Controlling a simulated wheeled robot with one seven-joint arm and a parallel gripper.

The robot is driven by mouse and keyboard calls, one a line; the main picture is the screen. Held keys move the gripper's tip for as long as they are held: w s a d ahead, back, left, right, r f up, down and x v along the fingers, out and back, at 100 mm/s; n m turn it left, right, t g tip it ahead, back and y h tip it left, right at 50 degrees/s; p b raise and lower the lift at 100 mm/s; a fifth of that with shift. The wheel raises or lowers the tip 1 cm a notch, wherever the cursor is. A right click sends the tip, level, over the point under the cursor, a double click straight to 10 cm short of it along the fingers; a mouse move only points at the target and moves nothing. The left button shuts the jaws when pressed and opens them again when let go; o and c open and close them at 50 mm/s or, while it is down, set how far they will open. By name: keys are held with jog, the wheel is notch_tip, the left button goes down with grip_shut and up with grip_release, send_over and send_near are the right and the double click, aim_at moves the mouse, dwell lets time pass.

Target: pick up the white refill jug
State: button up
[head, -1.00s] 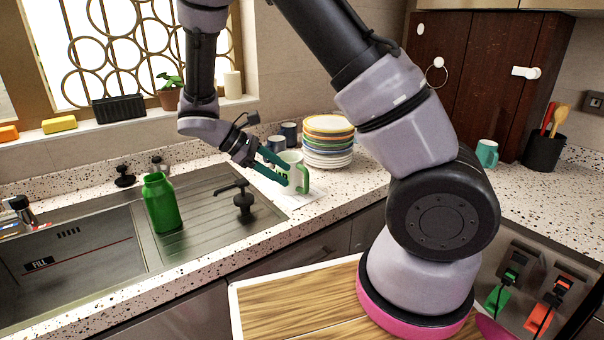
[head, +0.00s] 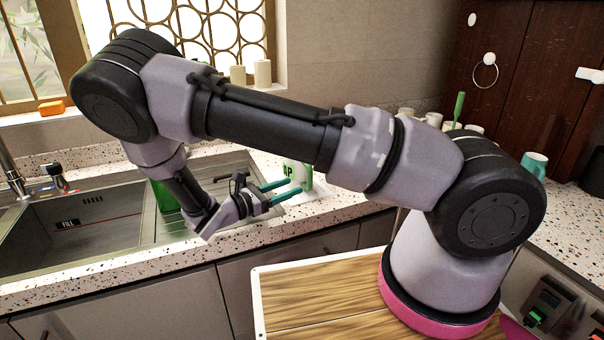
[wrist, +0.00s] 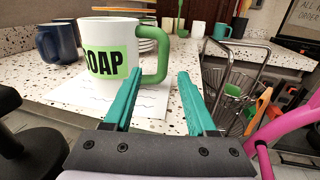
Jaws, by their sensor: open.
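The white refill jug (wrist: 108,87) stands upright on a white sheet on the speckled counter. It has a green SOAP label and a green handle on its right side in the wrist view. It also shows in the head view (head: 298,171), partly hidden by my arm and fingers. My gripper (head: 282,189) is open and low at the counter's front edge, with teal fingers pointing towards the jug. In the wrist view my gripper (wrist: 158,80) has its fingertips near the handle, which appears beyond and between them. No contact is clear.
Blue mugs (wrist: 57,42) stand left of the jug, with stacked plates behind it. A wire basket (wrist: 232,90) is at right. A dark pump (wrist: 14,135) is close at left. A green bottle (head: 163,195) is partly hidden by my arm.

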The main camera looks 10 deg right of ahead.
aim_at(310, 185)
jog(key=x, duration=0.7)
jog(key=shift+d, duration=0.4)
grip_shut()
dwell(1.0)
